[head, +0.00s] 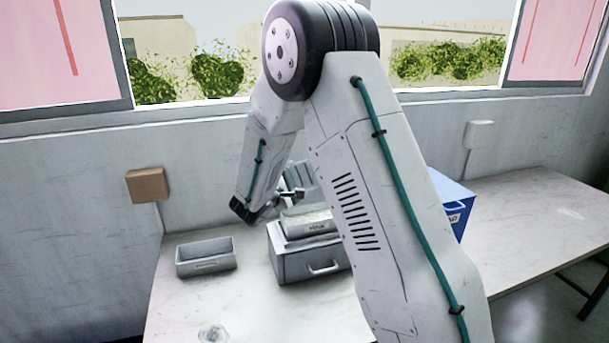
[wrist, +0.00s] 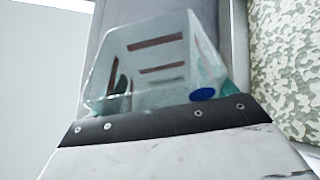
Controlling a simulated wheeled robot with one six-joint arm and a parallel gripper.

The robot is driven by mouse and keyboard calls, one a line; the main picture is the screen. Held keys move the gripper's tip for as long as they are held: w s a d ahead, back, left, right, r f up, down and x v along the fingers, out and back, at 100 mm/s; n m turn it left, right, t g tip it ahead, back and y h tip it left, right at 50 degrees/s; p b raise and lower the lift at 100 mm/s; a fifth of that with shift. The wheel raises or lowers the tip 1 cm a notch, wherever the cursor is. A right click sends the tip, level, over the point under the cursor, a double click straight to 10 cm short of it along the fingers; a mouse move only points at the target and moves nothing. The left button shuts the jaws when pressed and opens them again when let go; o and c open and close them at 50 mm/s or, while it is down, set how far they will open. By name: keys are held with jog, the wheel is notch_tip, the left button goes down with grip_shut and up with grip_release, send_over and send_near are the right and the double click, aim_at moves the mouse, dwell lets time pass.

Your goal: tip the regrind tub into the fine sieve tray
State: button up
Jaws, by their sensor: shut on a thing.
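A clear, greenish tub, which I take for the regrind tub (head: 299,174), is held by my gripper (head: 289,196), which is shut on it. The tub looks tilted, and my arm hides part of it. In the wrist view the tub (wrist: 150,65) fills the middle, with dark reddish bars and a blue spot on it; I cannot tell what is inside. Below it in the head view, a shallow labelled tray with pale grains, seemingly the fine sieve tray (head: 308,228), sits on a grey drawer box. Its label is too small to read surely. My arm covers its right side.
The grey drawer box (head: 290,265) stands on the pale bench. An empty-looking grey bin (head: 206,264) stands to its left. A blue box (head: 457,205) is partly behind my arm at right. A small clear thing (head: 212,333) lies at the front edge. The right bench is clear.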

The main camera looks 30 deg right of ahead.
jog(key=shift+w+f+n, duration=0.1)
jog(key=shift+f+n, duration=0.2)
jog(key=shift+n, duration=0.2)
jog(key=shift+f+n+g, duration=0.7)
jog(key=shift+f+n, duration=0.25)
jog(key=shift+n, duration=0.35)
jog(key=w+n, duration=0.1)
jog(key=n+g, duration=0.1)
jog(key=n, duration=0.1)
jog(key=shift+w+a+f+g, duration=0.15)
jog(key=shift+w+a+g, duration=0.15)
jog(key=shift+w, duration=0.05)
jog(key=w+n, duration=0.1)
jog(key=w+n+g, duration=0.1)
jog(key=n, duration=0.1)
jog(key=shift+a, duration=0.25)
jog(key=shift+g, duration=0.4)
jog(key=shift+r, duration=2.25)
